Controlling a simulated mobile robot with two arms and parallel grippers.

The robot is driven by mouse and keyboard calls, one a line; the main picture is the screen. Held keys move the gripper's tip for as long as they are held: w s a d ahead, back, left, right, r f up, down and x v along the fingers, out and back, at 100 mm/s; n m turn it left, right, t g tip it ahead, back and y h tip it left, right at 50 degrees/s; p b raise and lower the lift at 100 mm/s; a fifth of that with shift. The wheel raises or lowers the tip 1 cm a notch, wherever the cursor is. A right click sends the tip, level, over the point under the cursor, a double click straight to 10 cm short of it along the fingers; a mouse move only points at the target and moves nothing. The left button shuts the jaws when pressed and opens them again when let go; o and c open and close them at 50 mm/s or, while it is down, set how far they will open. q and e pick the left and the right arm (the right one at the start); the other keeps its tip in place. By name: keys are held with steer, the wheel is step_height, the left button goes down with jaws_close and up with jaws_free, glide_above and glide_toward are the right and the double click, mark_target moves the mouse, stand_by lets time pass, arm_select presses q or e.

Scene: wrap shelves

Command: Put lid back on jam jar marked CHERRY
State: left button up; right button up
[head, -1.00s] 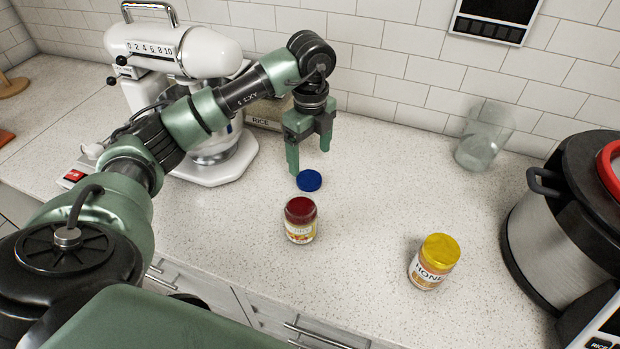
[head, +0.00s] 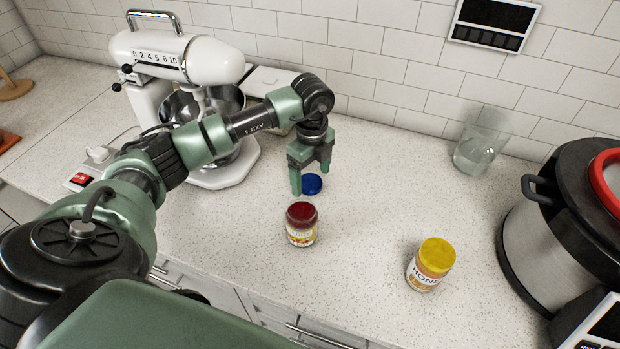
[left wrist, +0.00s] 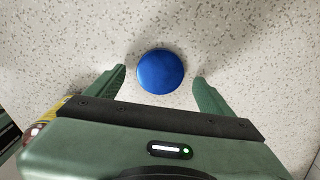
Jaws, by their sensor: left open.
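A round blue lid (head: 312,184) lies flat on the counter, behind the small jar. My left gripper (head: 311,179) is open and points down over it. In the left wrist view the lid (left wrist: 160,71) sits between the spread fingers of my left gripper (left wrist: 159,76), a little ahead of the palm, with gaps on both sides. A small jar with a dark red top (head: 301,212) and a pale label stands upright in front of the lid. Its label is too small to read. My right gripper is not in view.
A honey jar (head: 431,265) with a yellow top stands to the right. A glass (head: 478,150) and a large steel cooker (head: 555,235) are farther right. A white stand mixer (head: 190,60) stands behind my left arm. The counter between the jars is clear.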

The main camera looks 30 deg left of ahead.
arm_select(q)
steer(key=shift+f, duration=0.6)
steer(key=c, duration=1.3)
steer(key=shift+r, duration=0.2)
step_height(320, 180, up, 14)
steer(key=b, duration=0.3)
step_height(320, 180, up, 6)
glide_above(312, 183)
steer(key=shift+f+p, duration=0.15)
steer(key=shift+p, duration=0.25)
